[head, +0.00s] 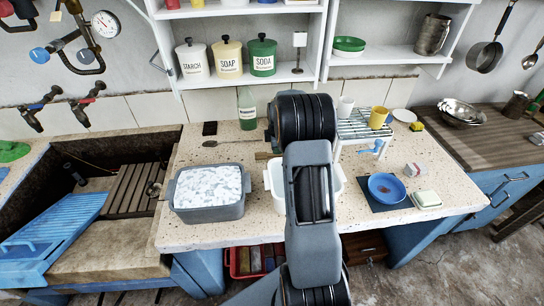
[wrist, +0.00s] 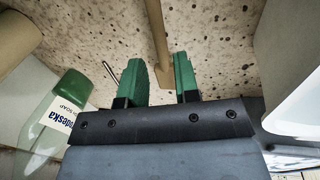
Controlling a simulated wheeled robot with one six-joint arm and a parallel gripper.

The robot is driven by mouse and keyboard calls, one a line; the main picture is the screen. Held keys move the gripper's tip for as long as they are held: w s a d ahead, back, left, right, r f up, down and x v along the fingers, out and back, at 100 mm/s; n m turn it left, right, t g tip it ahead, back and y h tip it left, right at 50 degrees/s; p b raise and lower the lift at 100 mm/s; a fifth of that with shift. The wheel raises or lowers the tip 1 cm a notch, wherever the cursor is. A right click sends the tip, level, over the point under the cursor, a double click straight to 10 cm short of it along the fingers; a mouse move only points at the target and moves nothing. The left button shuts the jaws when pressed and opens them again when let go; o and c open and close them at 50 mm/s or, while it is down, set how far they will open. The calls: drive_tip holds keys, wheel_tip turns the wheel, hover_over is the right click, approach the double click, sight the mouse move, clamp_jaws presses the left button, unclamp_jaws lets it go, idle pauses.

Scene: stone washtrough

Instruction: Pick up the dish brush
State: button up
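In the wrist view a slim wooden handle (wrist: 156,42), which looks like the dish brush's, lies over the speckled worktop. Its near end reaches down to the gap between my fingertips; its far end leaves the picture, so no bristles show. My gripper (wrist: 162,82) has two green fingertips, spread apart, with bare worktop showing between them and the handle. I cannot tell how high they are above the handle. In the head view my arm hides the gripper, and a small brown wooden piece (head: 264,155) shows just left of the arm; I cannot tell if it is the brush.
A green soap bottle (head: 246,110) stands close on the left, also in the wrist view (wrist: 62,105). A white tub (head: 276,182) is close on the right. A grey basin of suds (head: 210,216), a dish rack (head: 358,124) and a blue bowl (head: 386,187) share the worktop.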

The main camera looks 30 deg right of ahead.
drive_tip(key=shift+w+d+f+p, duration=0.1)
drive_tip(key=shift+w+f+p, duration=0.1)
drive_tip(key=shift+f, duration=0.7)
drive_tip(key=shift+w+d+f+p, duration=0.1)
drive_tip(key=shift+w+f, duration=0.05)
drive_tip(key=shift+f, duration=0.75)
drive_tip(key=shift+w+d+f+p, duration=0.1)
drive_tip(key=shift+w+f+p, duration=0.1)
drive_tip(key=shift+f, duration=0.7)
clamp_jaws()
